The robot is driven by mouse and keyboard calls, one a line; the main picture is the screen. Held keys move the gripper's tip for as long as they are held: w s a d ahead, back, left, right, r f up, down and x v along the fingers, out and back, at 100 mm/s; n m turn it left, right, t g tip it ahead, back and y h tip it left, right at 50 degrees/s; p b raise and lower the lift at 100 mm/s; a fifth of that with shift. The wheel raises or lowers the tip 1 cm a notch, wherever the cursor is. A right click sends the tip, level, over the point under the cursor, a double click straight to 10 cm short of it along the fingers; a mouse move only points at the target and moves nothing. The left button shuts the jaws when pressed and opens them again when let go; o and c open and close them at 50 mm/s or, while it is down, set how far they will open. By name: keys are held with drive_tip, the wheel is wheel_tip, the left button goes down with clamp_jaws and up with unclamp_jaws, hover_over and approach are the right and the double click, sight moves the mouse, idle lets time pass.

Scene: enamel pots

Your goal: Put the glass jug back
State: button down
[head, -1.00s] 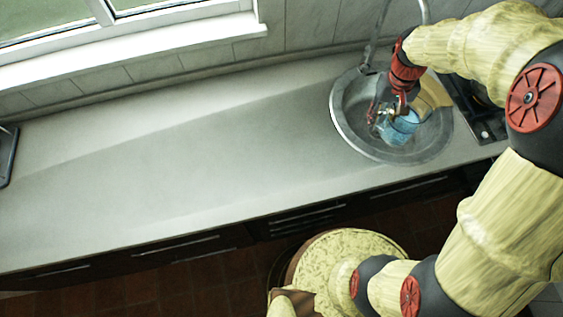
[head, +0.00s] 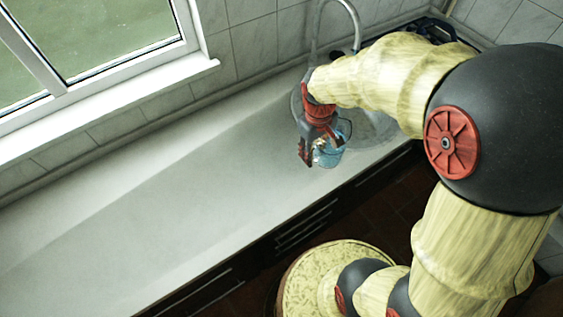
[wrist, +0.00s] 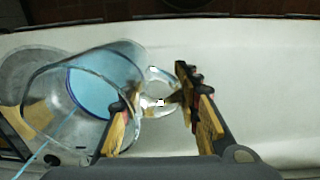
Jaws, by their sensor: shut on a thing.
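The clear, blue-tinted glass jug (head: 335,148) is at the front left rim of the sink in the head view, partly hidden by my gripper (head: 313,155). In the wrist view the jug (wrist: 60,105) fills the left side, its open mouth showing and its handle (wrist: 158,95) reaching between the fingers. My gripper (wrist: 160,105) is shut on this handle. The jug appears to be held above the worktop and sink edge; its exact height is hard to tell.
The round metal sink (head: 372,128) with a curved tap (head: 318,30) lies behind and right of the jug. The pale worktop (head: 150,215) stretches clear to the left. A window (head: 95,50) is behind it. A round speckled top (head: 325,270) stands in front.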

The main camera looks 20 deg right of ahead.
drive_tip(key=shift+w+a+f+b, duration=0.45)
drive_tip(key=shift+w+a+f, duration=1)
drive_tip(key=shift+f, duration=0.55)
drive_tip(key=shift+w+a+f+b, duration=0.45)
drive_tip(key=shift+w+a+f, duration=0.7)
drive_tip(key=shift+a+f, duration=0.7)
drive_tip(key=shift+w+a+f+b, duration=0.45)
drive_tip(key=shift+w+a+f, duration=0.9)
drive_tip(key=shift+f, duration=0.8)
drive_tip(key=shift+f, duration=0.1)
drive_tip(key=c, duration=1.3)
unclamp_jaws()
drive_tip(key=shift+s+f, duration=0.1)
